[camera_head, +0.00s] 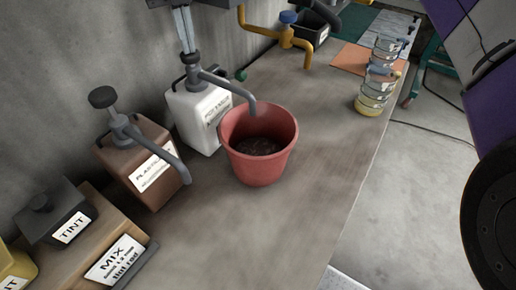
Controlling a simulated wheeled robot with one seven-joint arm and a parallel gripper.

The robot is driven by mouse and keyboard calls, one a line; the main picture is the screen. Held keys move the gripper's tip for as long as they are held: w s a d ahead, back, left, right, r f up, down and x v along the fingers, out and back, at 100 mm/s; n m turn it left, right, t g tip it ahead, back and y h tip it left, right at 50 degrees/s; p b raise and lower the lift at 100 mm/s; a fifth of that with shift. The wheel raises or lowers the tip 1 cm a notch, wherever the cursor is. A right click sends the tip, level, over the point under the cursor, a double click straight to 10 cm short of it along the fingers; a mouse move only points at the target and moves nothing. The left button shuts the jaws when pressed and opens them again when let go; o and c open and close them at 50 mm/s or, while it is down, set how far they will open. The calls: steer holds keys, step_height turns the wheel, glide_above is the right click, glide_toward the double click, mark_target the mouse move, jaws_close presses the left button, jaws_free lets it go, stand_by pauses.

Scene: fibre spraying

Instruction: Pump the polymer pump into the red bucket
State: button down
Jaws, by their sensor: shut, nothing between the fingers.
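The red bucket (262,165) stands upright on the bench with dark brown material inside. Directly behind it to the left stands a white jug (195,122) with a grey pump; its label is too blurred to read surely. The pump's spout (240,90) bends down over the bucket's rim. My gripper (188,48) comes down from the top edge, shut and empty, its fingertips at the top of the white jug's pump. I cannot tell whether they touch it.
A brown jug (150,165) with a grey pump stands front left. Tint containers (70,225) and a MIX sign (115,262) are nearer. The bench (270,235) is clear in front of the bucket.

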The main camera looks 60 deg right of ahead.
steer(key=shift+r+p, duration=1.4)
steer(key=shift+r, duration=0.8)
steer(key=shift+r, duration=0.1)
step_height(320, 180, up, 6)
steer(key=p, duration=0.4)
steer(key=shift+s, duration=0.15)
